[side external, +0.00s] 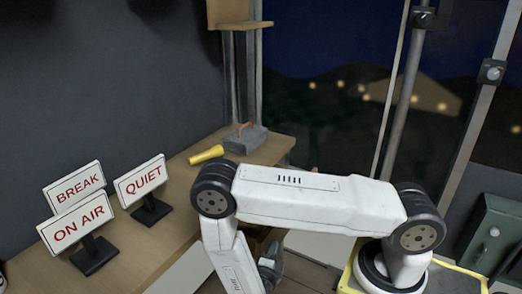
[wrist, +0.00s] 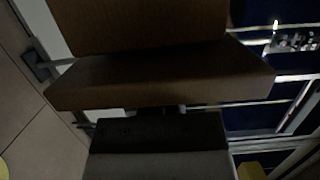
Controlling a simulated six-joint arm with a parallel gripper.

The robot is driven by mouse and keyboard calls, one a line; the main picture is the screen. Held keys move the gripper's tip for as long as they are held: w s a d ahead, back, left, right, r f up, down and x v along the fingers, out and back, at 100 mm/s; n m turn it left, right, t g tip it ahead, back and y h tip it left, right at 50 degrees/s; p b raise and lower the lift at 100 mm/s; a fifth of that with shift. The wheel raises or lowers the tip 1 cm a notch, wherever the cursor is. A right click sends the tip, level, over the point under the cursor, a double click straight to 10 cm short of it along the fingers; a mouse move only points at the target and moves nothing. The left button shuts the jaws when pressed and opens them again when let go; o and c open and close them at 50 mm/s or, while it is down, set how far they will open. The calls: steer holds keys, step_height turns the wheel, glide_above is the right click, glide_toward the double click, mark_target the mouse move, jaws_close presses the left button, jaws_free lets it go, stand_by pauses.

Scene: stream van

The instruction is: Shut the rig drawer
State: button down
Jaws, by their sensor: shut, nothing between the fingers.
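The rig drawer is probably the brown wooden box-like part (wrist: 160,82) that fills the upper middle of the wrist view. A second brown panel (wrist: 140,25) lies above it there, and I cannot tell for sure which is drawer and which is desk. In the side view the drawer is mostly hidden behind my arm, below the desk. My gripper (side external: 270,266) is low in the side view, partly hidden by my forearm, by the desk's near end. It is shut and empty. Whether it touches the drawer is not clear.
The wooden desk (side external: 140,235) carries BREAK (side external: 74,187), ON AIR (side external: 77,222) and QUIET (side external: 141,180) signs. A yellow cylinder (side external: 206,154) and a grey block with a red handle (side external: 245,137) lie at its far end. A green cabinet (side external: 495,240) stands at right.

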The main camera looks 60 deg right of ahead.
steer(key=w, duration=1.6)
steer(key=shift+s, duration=0.15)
steer(key=shift+s, duration=0.6)
steer(key=s, duration=0.3)
steer(key=v, duration=1)
steer(key=shift+w, duration=0.1)
